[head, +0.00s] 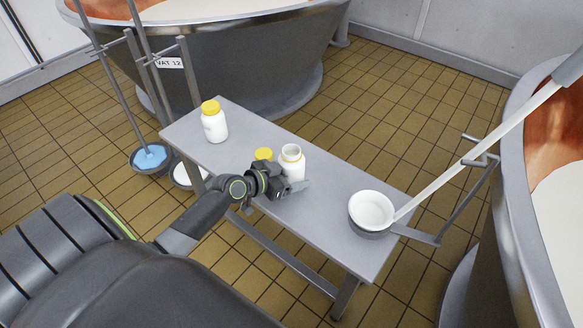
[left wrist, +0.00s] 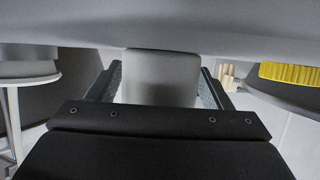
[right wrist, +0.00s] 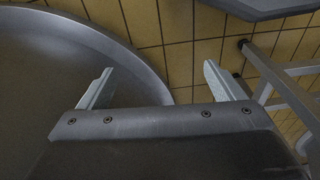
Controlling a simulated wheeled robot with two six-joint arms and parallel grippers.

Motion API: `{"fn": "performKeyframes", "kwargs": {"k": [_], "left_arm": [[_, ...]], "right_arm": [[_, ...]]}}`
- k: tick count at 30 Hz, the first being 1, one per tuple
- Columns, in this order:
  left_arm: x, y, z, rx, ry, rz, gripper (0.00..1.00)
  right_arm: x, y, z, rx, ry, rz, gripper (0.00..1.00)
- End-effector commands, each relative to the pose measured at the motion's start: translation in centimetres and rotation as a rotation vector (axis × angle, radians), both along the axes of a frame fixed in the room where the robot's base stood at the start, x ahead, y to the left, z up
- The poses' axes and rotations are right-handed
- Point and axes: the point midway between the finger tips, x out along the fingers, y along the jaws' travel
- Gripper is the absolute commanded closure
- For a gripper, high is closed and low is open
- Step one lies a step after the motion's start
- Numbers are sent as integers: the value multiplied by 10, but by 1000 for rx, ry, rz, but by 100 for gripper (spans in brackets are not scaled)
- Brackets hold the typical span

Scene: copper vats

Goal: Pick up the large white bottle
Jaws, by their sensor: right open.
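An open white bottle (head: 292,163) without a lid stands upright near the middle of the grey bench. My left gripper (head: 298,187) is low beside it in the head view. In the left wrist view, a pale bottle body (left wrist: 162,75) is between its two fingers, close to both; whether they press on it I cannot tell. Another white bottle (head: 215,126) with a yellow lid stands at the bench's far left end. A yellow lid (head: 263,154) shows just left of the open bottle, partly hidden by my left gripper. My right gripper (right wrist: 153,82) is open and empty.
The grey bench (head: 345,190) also bears a white bowl-like vessel (head: 371,211) with a long handle at its right end. Large vats stand behind (head: 230,60) and at the right (head: 510,200).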

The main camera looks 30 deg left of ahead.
Motion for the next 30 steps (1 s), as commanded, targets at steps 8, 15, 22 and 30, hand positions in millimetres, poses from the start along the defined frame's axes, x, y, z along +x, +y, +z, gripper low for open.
{"fn": "performKeyframes", "kwargs": {"k": [8,15,22,30], "left_arm": [[0,0,0,0,0,0,64],[0,0,1,0,-3,0,72],[0,0,10,0,-4,0,72],[0,0,45,2,-5,-2,72]], "right_arm": [[-1,-1,-1,-3,3,2,12],[-1,-1,-1,-3,3,1,12],[-2,-2,1,-9,5,1,12],[-7,-5,-27,-23,41,2,12]]}}
